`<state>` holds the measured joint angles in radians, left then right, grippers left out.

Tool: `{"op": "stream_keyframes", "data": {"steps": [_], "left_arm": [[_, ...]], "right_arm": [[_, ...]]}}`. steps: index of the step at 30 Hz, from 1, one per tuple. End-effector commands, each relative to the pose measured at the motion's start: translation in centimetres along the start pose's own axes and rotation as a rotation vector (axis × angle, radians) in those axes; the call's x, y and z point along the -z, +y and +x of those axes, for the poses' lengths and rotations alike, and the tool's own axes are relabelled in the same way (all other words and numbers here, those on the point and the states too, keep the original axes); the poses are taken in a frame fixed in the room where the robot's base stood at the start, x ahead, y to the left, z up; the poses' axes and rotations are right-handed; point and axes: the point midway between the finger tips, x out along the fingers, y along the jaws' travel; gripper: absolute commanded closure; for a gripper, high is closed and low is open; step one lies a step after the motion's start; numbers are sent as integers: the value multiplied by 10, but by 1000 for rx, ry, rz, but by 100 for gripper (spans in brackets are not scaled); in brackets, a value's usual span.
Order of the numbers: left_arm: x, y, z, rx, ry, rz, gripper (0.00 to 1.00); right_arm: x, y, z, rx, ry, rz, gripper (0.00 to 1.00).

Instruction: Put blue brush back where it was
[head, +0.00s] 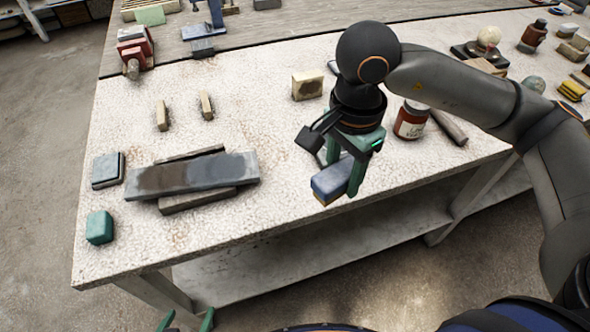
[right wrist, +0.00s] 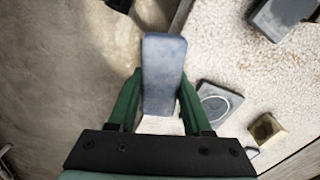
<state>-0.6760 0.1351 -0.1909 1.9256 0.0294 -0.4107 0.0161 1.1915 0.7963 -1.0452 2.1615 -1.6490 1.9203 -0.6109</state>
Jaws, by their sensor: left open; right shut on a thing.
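The blue brush (head: 332,181) is a blue block with a yellowish lower edge, held over the front part of the table. My right gripper (head: 345,172) is shut on it, with one green finger on each side. In the right wrist view the brush (right wrist: 163,75) stands out between the green fingers (right wrist: 158,95), with its top face toward the camera. Its underside is mostly hidden. My left gripper (head: 187,321) shows only its green fingertips at the bottom edge of the head view, apart and empty, below the table's front edge.
On the speckled table (head: 270,140) lie a long grey slab (head: 195,176) on blocks, a green block (head: 99,227), a grey-blue block (head: 107,170), two small sticks, a stained tan block (head: 307,85) and a labelled jar (head: 410,120). The front middle of the tabletop is clear.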

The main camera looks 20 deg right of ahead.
Motion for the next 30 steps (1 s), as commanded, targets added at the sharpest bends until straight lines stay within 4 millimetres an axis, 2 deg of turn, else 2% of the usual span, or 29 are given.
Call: {"op": "stream_keyframes", "data": {"steps": [6,11,23,27,30], "left_arm": [[4,-4,-6,9,5,-3,0],[7,-3,-8,10,7,-4,0],[15,-2,-16,9,4,-5,0],[16,-2,-18,9,3,-5,0],[17,-1,-18,8,2,-5,0]], "right_arm": [[-3,10,-12,7,3,235,95],[-3,3,-11,8,2,291,95],[3,-78,24,6,2,293,95],[5,-101,53,4,3,292,95],[6,-113,67,6,4,290,95]]}}
